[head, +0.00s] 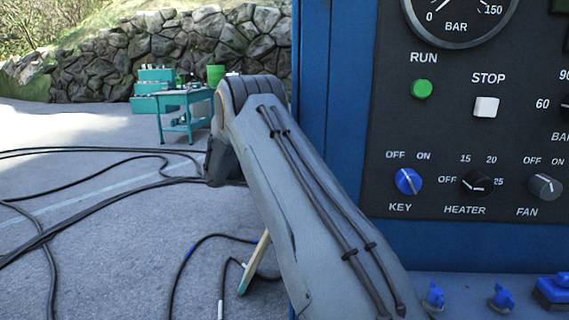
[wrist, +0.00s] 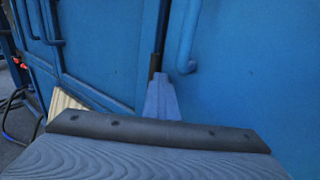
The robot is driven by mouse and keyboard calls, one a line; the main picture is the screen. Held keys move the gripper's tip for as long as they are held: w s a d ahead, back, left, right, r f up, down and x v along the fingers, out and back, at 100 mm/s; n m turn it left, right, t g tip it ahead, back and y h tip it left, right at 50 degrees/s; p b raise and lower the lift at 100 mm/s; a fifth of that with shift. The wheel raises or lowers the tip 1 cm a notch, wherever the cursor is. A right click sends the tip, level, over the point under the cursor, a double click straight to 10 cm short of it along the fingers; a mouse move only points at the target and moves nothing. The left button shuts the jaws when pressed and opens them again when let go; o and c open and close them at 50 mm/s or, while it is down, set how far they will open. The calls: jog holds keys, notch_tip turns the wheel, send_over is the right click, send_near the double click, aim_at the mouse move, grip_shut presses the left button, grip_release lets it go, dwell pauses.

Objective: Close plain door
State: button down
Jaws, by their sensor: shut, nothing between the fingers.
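Blue sheet-metal panels fill most of the wrist view. A large plain panel (wrist: 260,70) is on the right, with a blue bar handle (wrist: 188,45) near its left edge. A dark vertical strip runs just left of that handle. Further left is another blue panel (wrist: 105,45) with a handle (wrist: 50,25) and a raised frame. I cannot tell for sure which panel is the plain door or how far it stands open. My gripper (wrist: 160,82) is shut and empty, its narrow tip in front of the dark strip; contact is unclear. In the head view my arm hides it.
A control panel (head: 455,125) with knobs and buttons is on the blue cabinet (head: 337,100) at right. Black cables (head: 100,200) lie on the paving at left. A teal cart (head: 187,105) stands before a stone wall (head: 170,50). A pale slab (head: 254,263) leans low beside my arm.

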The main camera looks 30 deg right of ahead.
jog(key=shift+s+d, duration=0.3)
jog(key=shift+d, duration=0.1)
jog(key=shift+a, duration=0.1)
jog(key=w+a+b, duration=0.2)
jog(key=w+a, duration=0.7)
jog(key=a, duration=0.2)
jog(key=shift+w+a, duration=0.15)
jog(key=shift+a, duration=0.15)
